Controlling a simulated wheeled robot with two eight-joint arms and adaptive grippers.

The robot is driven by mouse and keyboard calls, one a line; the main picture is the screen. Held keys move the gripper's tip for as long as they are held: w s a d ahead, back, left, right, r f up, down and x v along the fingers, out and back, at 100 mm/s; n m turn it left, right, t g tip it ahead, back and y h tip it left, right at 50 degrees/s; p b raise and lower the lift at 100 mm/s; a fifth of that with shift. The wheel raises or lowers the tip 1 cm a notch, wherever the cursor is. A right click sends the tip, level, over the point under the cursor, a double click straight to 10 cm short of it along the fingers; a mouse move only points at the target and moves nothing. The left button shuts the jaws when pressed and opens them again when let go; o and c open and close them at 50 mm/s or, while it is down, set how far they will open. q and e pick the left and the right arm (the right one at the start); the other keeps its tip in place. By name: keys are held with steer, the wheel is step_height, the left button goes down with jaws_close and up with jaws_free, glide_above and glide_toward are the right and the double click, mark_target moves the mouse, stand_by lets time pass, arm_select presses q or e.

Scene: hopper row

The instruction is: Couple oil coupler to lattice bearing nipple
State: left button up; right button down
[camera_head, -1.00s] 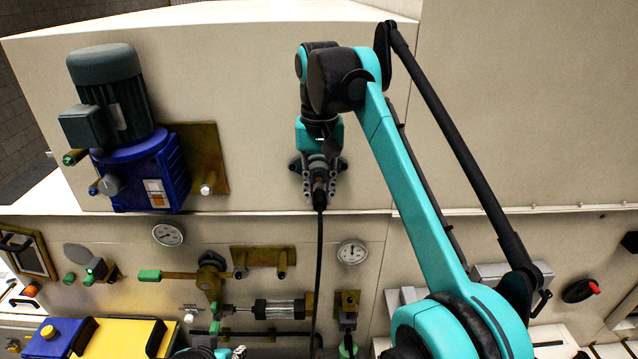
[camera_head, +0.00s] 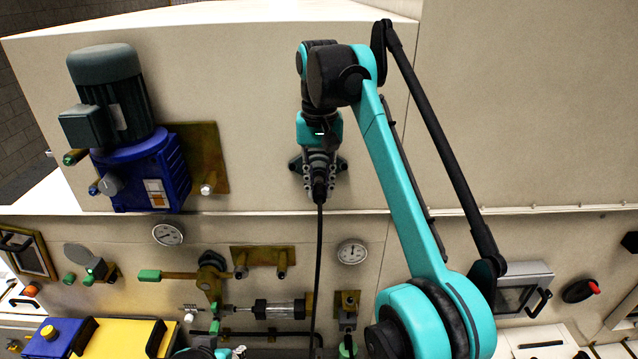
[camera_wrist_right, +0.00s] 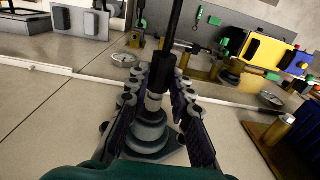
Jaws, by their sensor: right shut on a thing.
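My right gripper (camera_head: 319,186) is in front of the upper cream panel, and its fingers (camera_wrist_right: 158,95) are shut on the black oil coupler (camera_wrist_right: 174,42). A black hose (camera_head: 319,240) hangs down from the coupler. The dark grey flanged bearing (camera_head: 341,164) shows behind the gripper. In the wrist view its stepped grey body (camera_wrist_right: 150,135) sits between the fingers, in line with the coupler, with a pale metal collar (camera_wrist_right: 153,102) between them. I cannot tell whether the coupler is seated on the nipple. A small teal part of my left arm (camera_head: 205,352) shows at the bottom edge; its jaws are unclear.
A blue gear motor (camera_head: 140,170) on a brass plate (camera_head: 200,150) stands to the left. Below the ledge are gauges (camera_head: 168,235) (camera_head: 352,252), brass pipework (camera_head: 210,280) and a yellow box (camera_head: 120,338). The upper panel right of my arm is bare.

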steer(key=c, duration=1.3)
jaws_free()
steer(key=shift+w, duration=0.1)
